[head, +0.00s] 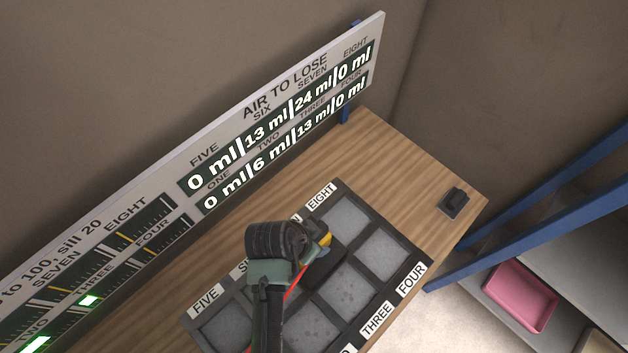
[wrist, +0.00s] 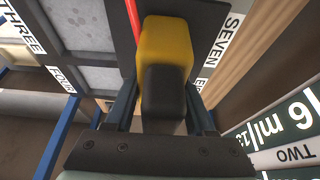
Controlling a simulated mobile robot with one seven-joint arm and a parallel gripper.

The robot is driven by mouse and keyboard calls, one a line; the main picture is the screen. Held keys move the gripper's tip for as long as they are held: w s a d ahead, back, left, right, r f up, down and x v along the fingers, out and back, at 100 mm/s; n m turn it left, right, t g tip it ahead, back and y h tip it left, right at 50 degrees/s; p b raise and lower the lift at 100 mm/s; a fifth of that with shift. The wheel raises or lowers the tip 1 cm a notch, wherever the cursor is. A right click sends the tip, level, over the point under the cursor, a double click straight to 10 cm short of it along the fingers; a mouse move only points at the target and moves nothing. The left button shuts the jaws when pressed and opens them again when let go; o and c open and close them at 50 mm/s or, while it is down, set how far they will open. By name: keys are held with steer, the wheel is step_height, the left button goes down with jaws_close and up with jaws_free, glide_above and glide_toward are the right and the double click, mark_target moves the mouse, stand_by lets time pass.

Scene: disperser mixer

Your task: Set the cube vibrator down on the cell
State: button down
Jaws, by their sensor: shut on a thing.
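The cube vibrator has a yellow and black body (head: 326,240) and a broad dark plate. In the wrist view its yellow body (wrist: 166,50) sits between the fingers of my gripper (wrist: 163,98), which is shut on it. In the head view my gripper and arm partly hide it. The dark plate (wrist: 205,30) lies over cell seven, beside the label SEVEN (wrist: 222,42). I cannot tell whether it touches the cell. The dark tray of cells (head: 412,262) has grey fill in two rows, with cell eight (head: 348,214) and the cell by FOUR (head: 390,248) in clear sight.
The tray lies on a wooden table (head: 405,165). A display board (head: 285,110) with millilitre readings stands behind it. A small black block (head: 453,202) is at the table's far right. Blue rails (head: 545,220) and a pink bin (head: 521,296) are beyond the right edge.

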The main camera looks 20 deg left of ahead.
steer(key=shift+w+f+b, duration=0.1)
steer(key=shift+f+b, duration=0.5)
steer(key=shift+f, duration=0.2)
steer(key=shift+c, duration=1)
jaws_free()
steer(key=shift+o, duration=0.2)
steer(key=shift+s+f, duration=0.15)
steer(key=shift+s, duration=0.05)
steer(key=b+v, duration=0.1)
steer(key=v, duration=1.2)
steer(key=shift+w+b, duration=0.2)
steer(key=shift+b, duration=0.15)
